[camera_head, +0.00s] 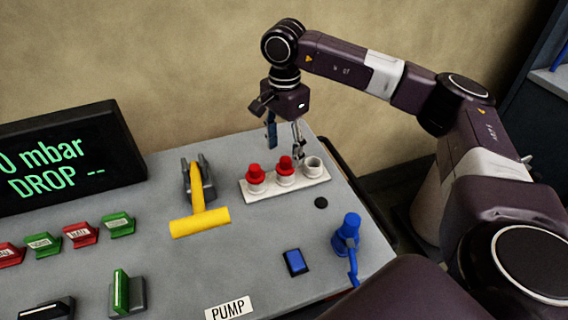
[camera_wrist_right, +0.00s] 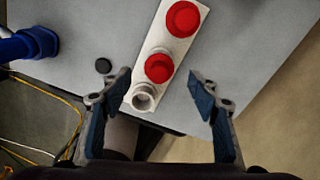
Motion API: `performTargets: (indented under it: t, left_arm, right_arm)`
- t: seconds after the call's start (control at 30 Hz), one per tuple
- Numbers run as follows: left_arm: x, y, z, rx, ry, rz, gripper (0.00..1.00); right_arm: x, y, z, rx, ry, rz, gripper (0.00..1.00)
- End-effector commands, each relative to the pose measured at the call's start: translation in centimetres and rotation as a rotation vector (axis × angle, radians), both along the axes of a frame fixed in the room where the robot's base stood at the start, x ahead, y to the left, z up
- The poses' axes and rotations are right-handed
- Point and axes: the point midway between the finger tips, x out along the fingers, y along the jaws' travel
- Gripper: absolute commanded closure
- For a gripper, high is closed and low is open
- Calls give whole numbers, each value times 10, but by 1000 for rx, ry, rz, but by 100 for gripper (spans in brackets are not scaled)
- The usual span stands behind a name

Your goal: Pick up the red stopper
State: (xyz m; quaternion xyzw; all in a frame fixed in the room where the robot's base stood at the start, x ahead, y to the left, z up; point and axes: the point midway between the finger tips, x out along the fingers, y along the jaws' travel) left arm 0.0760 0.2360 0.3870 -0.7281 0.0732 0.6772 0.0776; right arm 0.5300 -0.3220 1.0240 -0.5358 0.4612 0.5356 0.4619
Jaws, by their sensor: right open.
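Two red stoppers sit in a white three-socket rack (camera_head: 258,194) on the grey panel. The left stopper (camera_head: 255,174) and the middle stopper (camera_head: 285,164) are upright in their sockets. The right socket (camera_head: 313,166) is empty. My right gripper (camera_head: 284,150) is open and empty, pointing down just behind and above the middle stopper. In the right wrist view, the middle stopper (camera_wrist_right: 159,68) lies just beyond the gap between the open fingertips (camera_wrist_right: 160,84). The left stopper (camera_wrist_right: 183,19) is farther off, and the empty socket (camera_wrist_right: 143,97) is nearer. My left gripper is not in view.
A yellow T-handle (camera_head: 199,215) stands left of the rack. A blue valve (camera_head: 347,236), a blue button (camera_head: 295,262) and a black disc (camera_head: 321,203) are in front and to the right. A dark display (camera_head: 65,155) stands at the left. The wall rises behind.

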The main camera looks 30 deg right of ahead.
Motion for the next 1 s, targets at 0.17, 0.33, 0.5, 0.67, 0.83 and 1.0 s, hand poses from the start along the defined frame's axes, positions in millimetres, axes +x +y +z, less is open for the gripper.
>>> performTargets:
  t: [0.17,0.33,0.5,0.67,0.83,1.0]
  left_arm:
    - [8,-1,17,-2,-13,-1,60]
    - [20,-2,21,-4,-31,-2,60]
    - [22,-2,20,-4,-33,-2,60]
    - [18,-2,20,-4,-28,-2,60]
    - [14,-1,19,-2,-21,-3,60]
    - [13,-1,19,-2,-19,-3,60]
  right_arm:
    - [-3,-3,-25,-1,4,0,45]
    - [-3,-3,-41,-1,1,-1,45]
    - [-2,-3,-43,0,0,-1,45]
    - [-2,-3,-43,0,0,-1,56]
    - [-2,-3,-43,0,0,-1,74]
    - [-2,-3,-43,0,0,-1,89]
